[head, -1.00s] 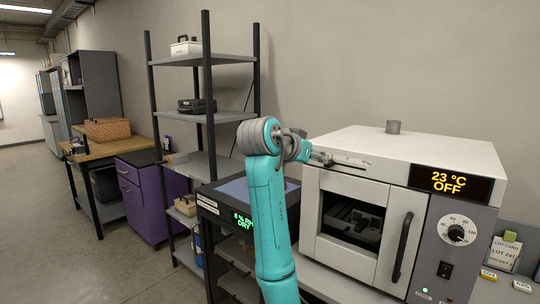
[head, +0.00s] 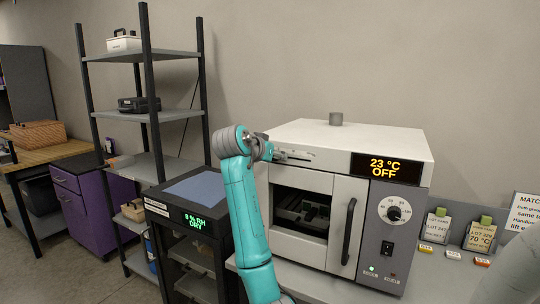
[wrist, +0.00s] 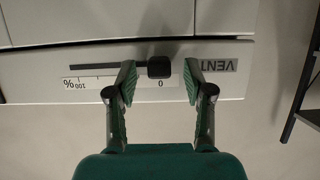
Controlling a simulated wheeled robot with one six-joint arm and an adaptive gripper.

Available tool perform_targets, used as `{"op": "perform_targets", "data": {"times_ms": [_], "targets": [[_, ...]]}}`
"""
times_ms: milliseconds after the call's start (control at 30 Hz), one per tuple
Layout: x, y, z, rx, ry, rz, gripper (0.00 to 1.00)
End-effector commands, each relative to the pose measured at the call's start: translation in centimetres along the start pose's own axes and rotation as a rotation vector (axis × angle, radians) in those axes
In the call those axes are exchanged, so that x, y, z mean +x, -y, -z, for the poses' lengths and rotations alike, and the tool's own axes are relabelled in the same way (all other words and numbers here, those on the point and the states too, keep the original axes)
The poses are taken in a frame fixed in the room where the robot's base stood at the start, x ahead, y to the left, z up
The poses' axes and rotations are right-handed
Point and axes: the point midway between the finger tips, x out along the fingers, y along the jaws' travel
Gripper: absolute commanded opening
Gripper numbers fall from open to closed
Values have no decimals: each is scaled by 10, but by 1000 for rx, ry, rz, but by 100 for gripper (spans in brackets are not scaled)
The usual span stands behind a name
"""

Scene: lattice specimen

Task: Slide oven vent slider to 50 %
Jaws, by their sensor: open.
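The oven (head: 345,135) is a white box with a grey control panel, its display reading 23 °C OFF. In the wrist view the vent slider's black knob (wrist: 158,67) sits by the 0 mark, at the right end of a dark slot. The scale strip (wrist: 100,83) runs leftward to 100 %, and VENT is printed to the right. My gripper (wrist: 160,78) is open, one finger on each side of the knob with gaps between. In the head view my gripper (head: 268,150) is at the oven's top left; I cannot tell its exact depth.
A dry cabinet (head: 187,205) stands left of the oven, with a tall shelf rack (head: 150,118) behind it. The oven door handle (head: 349,230) sticks out in front.

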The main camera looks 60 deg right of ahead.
Motion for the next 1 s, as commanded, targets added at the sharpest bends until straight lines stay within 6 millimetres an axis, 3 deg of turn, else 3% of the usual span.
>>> {"op": "perform_targets", "data": {"times_ms": [267,467,667,1000], "targets": [[1,0,0,0,0,0,50],[0,0,0,0,0,0,0],[1,-1,0,1,0,0,0],[1,-29,0,2,1,-1,0]]}}
